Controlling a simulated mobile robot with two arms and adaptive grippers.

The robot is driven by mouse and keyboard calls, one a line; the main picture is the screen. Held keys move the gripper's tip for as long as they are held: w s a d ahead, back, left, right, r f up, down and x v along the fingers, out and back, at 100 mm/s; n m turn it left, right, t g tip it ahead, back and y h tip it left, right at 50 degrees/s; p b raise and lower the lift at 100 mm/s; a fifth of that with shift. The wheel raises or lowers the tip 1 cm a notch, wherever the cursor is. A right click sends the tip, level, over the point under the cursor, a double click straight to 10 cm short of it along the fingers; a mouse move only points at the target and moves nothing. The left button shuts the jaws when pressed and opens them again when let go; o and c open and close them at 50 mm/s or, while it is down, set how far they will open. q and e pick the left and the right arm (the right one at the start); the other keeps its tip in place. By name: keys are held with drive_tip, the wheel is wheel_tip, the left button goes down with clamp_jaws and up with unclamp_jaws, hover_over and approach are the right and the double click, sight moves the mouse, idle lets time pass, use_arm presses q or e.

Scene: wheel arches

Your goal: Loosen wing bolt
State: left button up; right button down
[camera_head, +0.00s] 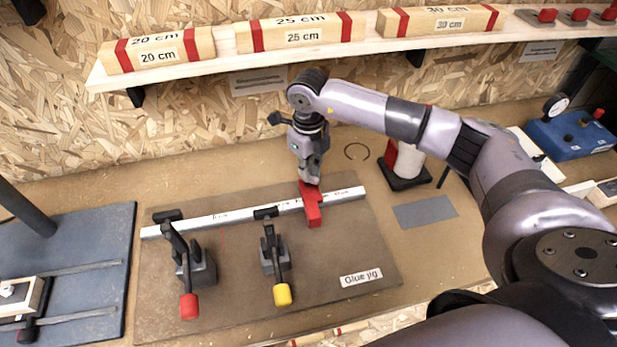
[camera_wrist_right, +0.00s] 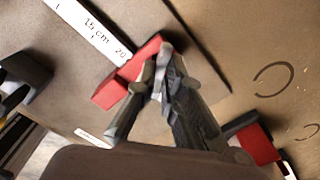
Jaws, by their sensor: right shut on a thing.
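A red stop block (camera_head: 313,213) sits across the white ruler (camera_head: 343,195) near its right end, on the brown glue jig board (camera_head: 350,245). It also shows in the right wrist view (camera_wrist_right: 112,93). My right gripper (camera_head: 310,182) points down at the back part of the red block. In the right wrist view, its fingertips (camera_wrist_right: 162,68) are closed together over the block's edge, shut on the small wing bolt. The bolt is mostly hidden between the fingers. My left gripper is in neither view.
Two toggle clamps, one with a red handle (camera_head: 189,306) and one with a yellow handle (camera_head: 282,295), stand on the board left of the block. A shelf (camera_head: 225,47) with wooden length blocks runs behind my arm. A grey pad (camera_head: 425,212) lies to the right.

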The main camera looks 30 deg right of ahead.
drive_tip(key=n+b, duration=0.4)
drive_tip(key=n, duration=0.1)
drive_tip(key=n+b, duration=0.2)
drive_tip(key=b, duration=0.1)
drive_tip(key=shift+f, duration=0.3)
drive_tip(key=n+b, duration=0.2)
drive_tip(key=shift+n, duration=0.4)
drive_tip(key=shift+s+r+n+b, duration=0.1)
drive_tip(key=shift+n+b, duration=0.75)
drive_tip(key=shift+n, duration=0.55)
drive_tip(key=c, duration=1.7)
unclamp_jaws()
drive_tip(key=shift+r, duration=0.15)
drive_tip(key=shift+r, duration=0.1)
wheel_tip(320, 180, up, 12)
